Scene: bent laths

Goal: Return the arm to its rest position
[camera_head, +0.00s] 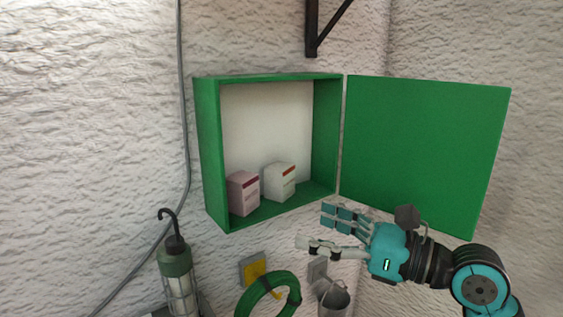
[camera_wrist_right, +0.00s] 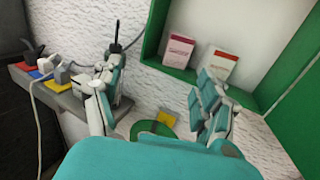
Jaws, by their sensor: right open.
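My right gripper (camera_head: 318,228) is open and empty, in front of and below the open green cabinet (camera_head: 209,160). Its arm comes in from the lower right. In the right wrist view its two fingers (camera_wrist_right: 160,110) stand wide apart with nothing between them. The cabinet door (camera_head: 425,150) is swung open to the right, above the gripper and apart from it as far as I can tell. A pink box (camera_head: 243,195) and a white box (camera_head: 280,182) stand on the cabinet floor; the wrist view shows both boxes too. My left gripper is not in view.
A green coil (camera_head: 250,293), a yellow-fronted plate (camera_head: 253,268) and a metal cup (camera_head: 334,298) are below the cabinet. A black bracket (camera_head: 312,30) is above. The wrist view shows a cluttered ledge (camera_wrist_right: 65,98) at left.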

